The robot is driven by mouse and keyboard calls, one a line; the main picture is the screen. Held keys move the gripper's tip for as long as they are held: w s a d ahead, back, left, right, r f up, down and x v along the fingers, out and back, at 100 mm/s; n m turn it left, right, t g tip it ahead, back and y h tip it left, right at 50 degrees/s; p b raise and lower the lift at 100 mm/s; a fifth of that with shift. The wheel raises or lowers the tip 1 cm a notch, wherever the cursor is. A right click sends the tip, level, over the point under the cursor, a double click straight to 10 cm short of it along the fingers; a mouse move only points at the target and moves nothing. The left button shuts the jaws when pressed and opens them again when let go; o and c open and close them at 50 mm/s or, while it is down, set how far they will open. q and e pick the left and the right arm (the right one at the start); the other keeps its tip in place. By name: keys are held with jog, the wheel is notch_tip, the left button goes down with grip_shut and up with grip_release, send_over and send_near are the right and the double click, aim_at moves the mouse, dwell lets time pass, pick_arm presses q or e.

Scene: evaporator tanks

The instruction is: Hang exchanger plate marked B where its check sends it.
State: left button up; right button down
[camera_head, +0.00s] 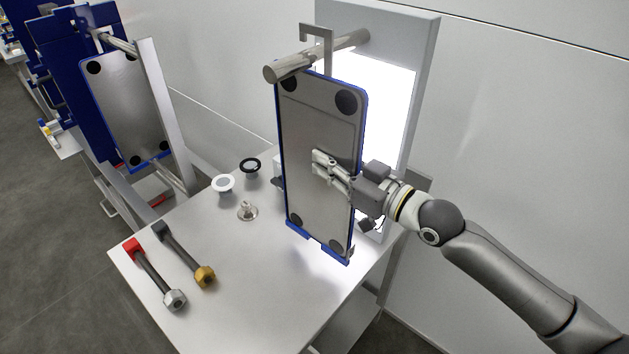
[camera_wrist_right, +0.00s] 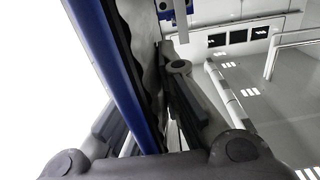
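An exchanger plate (camera_head: 318,125), grey metal with a blue edge and dark round corner ports, is upright at the rod (camera_head: 318,57) in front of a bright lit panel (camera_head: 388,115). No letter on it is readable. My right gripper (camera_head: 332,172) is at its right edge, with one finger across the front face. In the right wrist view the plate's blue edge (camera_wrist_right: 113,75) runs between the fingers (camera_wrist_right: 150,115), which are shut on it. A second similar plate (camera_head: 127,108) is on the rack at the left; no letter shows on it either. My left gripper is not in view.
The table (camera_head: 245,300) holds a red-ended tool (camera_head: 150,272), a dark tool with a brass end (camera_head: 187,256), a white ring (camera_head: 223,183), a black ring (camera_head: 250,166) and a small metal fitting (camera_head: 247,211). Its front right part is clear. Blue plates (camera_head: 75,75) stand behind the rack.

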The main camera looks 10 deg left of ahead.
jog(key=v, duration=0.6)
jog(key=shift+d+b, duration=0.2)
jog(key=shift+b, duration=0.1)
dwell(0.5)
jog(key=shift+s+r, duration=0.15)
